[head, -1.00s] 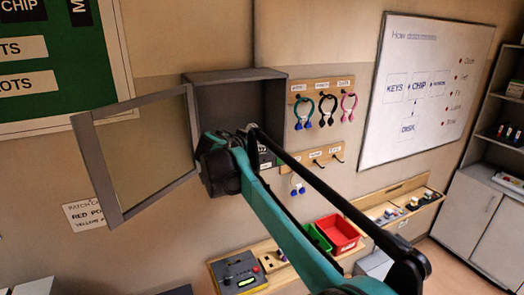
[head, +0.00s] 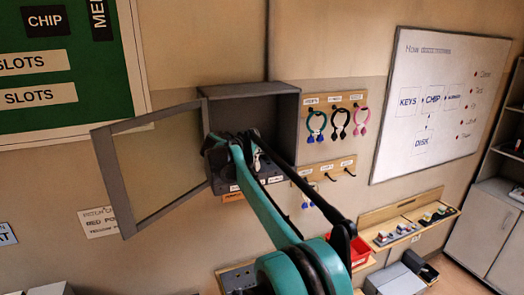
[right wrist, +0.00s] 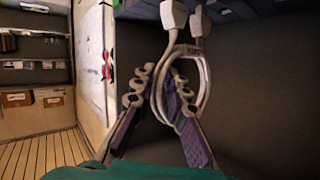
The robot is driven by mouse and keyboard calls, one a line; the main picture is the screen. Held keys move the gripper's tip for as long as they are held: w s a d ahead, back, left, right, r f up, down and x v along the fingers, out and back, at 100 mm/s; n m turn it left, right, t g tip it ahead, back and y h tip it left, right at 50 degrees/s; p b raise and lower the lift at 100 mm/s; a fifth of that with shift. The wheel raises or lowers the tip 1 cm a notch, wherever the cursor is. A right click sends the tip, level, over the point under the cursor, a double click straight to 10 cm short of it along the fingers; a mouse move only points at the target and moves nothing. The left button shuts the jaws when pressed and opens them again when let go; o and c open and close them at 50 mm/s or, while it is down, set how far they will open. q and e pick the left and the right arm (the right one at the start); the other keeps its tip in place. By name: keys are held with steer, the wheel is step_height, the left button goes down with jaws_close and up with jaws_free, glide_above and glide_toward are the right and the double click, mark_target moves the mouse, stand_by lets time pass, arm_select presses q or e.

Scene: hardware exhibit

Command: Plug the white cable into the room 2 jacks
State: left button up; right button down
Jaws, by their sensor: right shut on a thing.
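The white cable (right wrist: 206,88) is a loop with two pale plugs (right wrist: 174,15), held in my right gripper (right wrist: 162,76) in the right wrist view. The plugs point at a dark panel (right wrist: 240,9) along the top edge; I cannot tell whether they are in it. In the head view my right gripper (head: 238,146) is inside an open grey wall box (head: 285,117), partly hidden by my arm. The white cable shows (head: 257,160) above a dark jack panel (head: 268,178) with small labels too small to read. My left gripper is not in view.
The box's framed door (head: 107,182) stands open to the left. Teal (head: 315,127), black (head: 340,123) and pink (head: 361,121) cables hang on a rack right of the box. A lower hook rack (head: 335,168) and a red bin (head: 360,249) are below.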

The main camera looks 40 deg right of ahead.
steer(key=w, duration=0.1)
steer(key=w+d+p, duration=0.1)
steer(key=w, duration=0.1)
steer(key=w+p, duration=0.1)
steer(key=w, duration=0.1)
steer(key=shift+d, duration=0.3)
steer(key=shift+w+d, duration=0.2)
steer(key=shift+w, duration=0.35)
steer(key=shift+p, duration=0.35)
steer(key=shift+f+b, duration=0.65)
steer(key=shift+f, duration=0.4)
stand_by(2.4)
steer(key=c, duration=1.4)
jaws_free()
steer(key=shift+c, duration=0.2)
